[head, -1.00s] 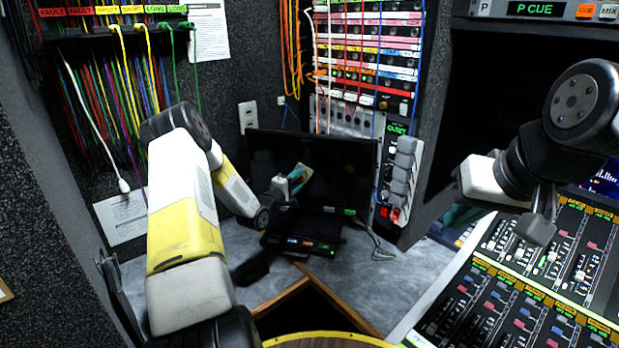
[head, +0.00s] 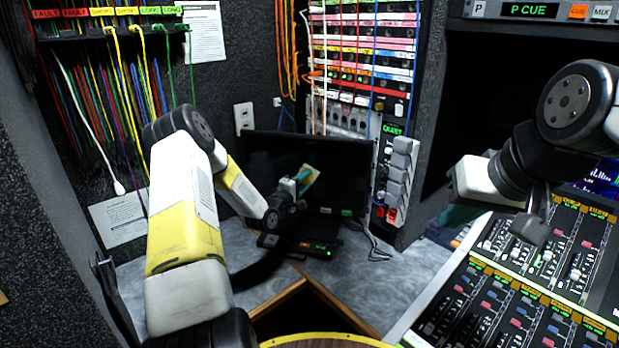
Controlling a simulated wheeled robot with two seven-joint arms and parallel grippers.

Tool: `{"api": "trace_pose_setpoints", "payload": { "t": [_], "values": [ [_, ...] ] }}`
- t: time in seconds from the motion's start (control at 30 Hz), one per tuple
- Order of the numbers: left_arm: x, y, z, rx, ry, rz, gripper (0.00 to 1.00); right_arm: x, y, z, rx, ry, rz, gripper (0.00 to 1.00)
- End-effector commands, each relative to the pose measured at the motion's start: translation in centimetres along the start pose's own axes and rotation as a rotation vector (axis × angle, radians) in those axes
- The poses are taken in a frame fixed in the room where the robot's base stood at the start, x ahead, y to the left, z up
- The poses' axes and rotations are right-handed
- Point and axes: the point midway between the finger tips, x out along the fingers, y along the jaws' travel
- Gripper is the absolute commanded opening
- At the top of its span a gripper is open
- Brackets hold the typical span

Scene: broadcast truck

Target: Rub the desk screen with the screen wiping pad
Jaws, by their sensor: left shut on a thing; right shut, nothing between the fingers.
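The desk screen (head: 343,168) is a dark, black-framed monitor standing at the back of the grey desk. My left gripper (head: 298,186) reaches in front of the screen, shut on the screen wiping pad (head: 309,179), which shows teal and tan. The pad is in front of the screen's middle; I cannot tell whether it touches the glass. My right gripper (head: 535,222) is shut and empty, above the mixing console at the right, well away from the screen.
A black device with small lit buttons (head: 304,247) lies on the desk (head: 400,268) below the screen. A grey cable runs beside it. Mixing console (head: 510,290) fills the lower right. A patch rack (head: 365,60) rises behind the screen; cables (head: 120,90) hang at left.

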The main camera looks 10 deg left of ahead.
Motion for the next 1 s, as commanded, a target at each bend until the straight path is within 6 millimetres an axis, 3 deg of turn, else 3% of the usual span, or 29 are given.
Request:
{"api": "trace_pose_setpoints", "payload": {
  "t": [0.3,0.73,1.0],
  "values": [
    [0.3,0.1,0.3,0.001,0.002,0.001,0.01,0.0,0.0,0.0,0.000,0.000,0.000,0.00],
    [-0.4,0.1,-3.2,0.002,0.005,0.002,0.01,0.0,0.0,0.0,0.000,0.000,0.000,0.00],
    [-0.5,0.1,-3.6,0.002,0.005,0.003,0.01,0.0,0.0,0.0,0.000,0.000,0.000,0.00]
  ]
}}
